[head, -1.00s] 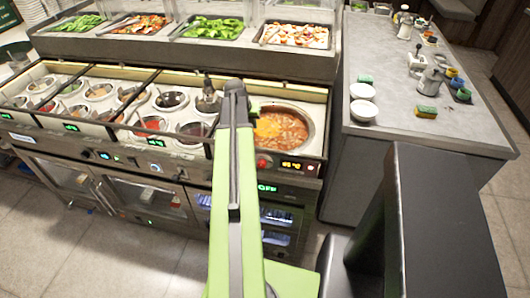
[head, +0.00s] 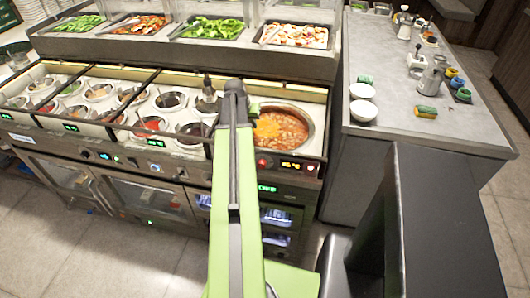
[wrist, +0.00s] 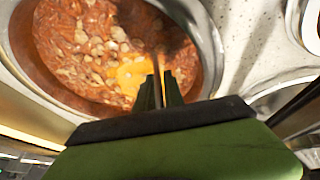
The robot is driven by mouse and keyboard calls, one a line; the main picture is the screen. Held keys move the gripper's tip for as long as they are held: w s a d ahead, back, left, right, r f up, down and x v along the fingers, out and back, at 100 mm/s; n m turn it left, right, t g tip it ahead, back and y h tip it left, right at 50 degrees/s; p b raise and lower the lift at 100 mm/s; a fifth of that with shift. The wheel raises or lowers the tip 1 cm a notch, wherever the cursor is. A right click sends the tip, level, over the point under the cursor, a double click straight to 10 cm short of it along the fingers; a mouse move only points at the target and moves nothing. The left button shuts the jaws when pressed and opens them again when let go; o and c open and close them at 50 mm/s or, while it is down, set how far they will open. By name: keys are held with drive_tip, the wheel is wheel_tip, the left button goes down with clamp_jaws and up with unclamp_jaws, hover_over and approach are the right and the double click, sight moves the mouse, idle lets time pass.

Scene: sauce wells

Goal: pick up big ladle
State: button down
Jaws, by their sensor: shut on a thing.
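The big round pot of reddish-brown stew (head: 311,125) sits in the counter at the right end, with a yellow patch on the stew. In the wrist view its metal rim (wrist: 205,40) curves around the stew. My gripper (wrist: 160,92) is over the pot's near side, with its narrow fingers shut on a thin dark handle. This looks like the big ladle (wrist: 157,64); its dark, blurred part reaches over the stew. Its bowl cannot be made out. In the head view my green arm hides the gripper and most of the held ladle.
Another ladle (head: 207,98) with a dark handle stands in a well just left of my arm. Several smaller sauce wells lie further left. Food trays (head: 294,36) line the raised shelf behind. A grey side counter (head: 400,135) with white bowls (head: 363,110) stands at right.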

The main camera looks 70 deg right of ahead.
idle(0.4)
wheel_tip(320, 180, up, 10)
drive_tip(key=p, duration=1)
wheel_tip(320, 180, up, 7)
drive_tip(key=s+d+p, duration=0.2)
drive_tip(key=p, duration=0.5)
wheel_tip(320, 180, down, 15)
drive_tip(key=b, duration=1.5)
drive_tip(key=shift+s, duration=0.4)
drive_tip(key=shift+s+d+r, duration=0.1)
drive_tip(key=shift+s, duration=0.05)
